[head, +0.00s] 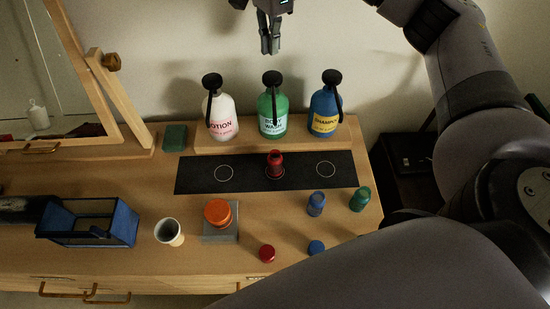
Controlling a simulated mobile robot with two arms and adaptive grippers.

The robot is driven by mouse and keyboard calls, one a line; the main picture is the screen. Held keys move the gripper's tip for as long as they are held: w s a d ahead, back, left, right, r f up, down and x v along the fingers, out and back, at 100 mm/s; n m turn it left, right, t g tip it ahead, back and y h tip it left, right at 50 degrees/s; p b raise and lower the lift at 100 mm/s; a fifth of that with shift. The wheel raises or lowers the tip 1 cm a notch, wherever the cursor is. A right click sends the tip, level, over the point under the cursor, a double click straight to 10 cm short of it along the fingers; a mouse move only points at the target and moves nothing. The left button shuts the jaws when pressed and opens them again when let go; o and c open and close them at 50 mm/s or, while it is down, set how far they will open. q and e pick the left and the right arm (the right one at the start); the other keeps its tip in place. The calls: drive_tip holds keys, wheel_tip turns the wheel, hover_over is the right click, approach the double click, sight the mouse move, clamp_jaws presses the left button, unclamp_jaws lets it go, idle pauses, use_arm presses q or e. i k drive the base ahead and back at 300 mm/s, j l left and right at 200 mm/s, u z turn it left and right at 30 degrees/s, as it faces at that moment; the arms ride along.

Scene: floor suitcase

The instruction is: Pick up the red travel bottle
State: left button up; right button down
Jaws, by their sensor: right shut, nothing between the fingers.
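The red travel bottle (275,164) stands upright and open-topped on the middle of the black mat (249,180). My right gripper (270,51) is shut and empty. It shows at the top of the head view, above the green pump bottle (266,121) in the picture and well apart from the red bottle. A red cap (267,253) lies near the front of the table. My left gripper is not in view.
Lotion (221,125) and shampoo (323,122) pump bottles flank the green one on a wooden riser. Small blue (316,203) and green (360,200) bottles, a blue cap (316,247), an orange lid (217,212) on a grey block, a cup (169,232) and a blue case (122,223) stand in front.

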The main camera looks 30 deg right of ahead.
sight(274, 159)
drive_tip(key=k+j, duration=0.5)
drive_tip(key=k, duration=0.15)
drive_tip(key=k+j, duration=0.5)
drive_tip(key=k, duration=0.2)
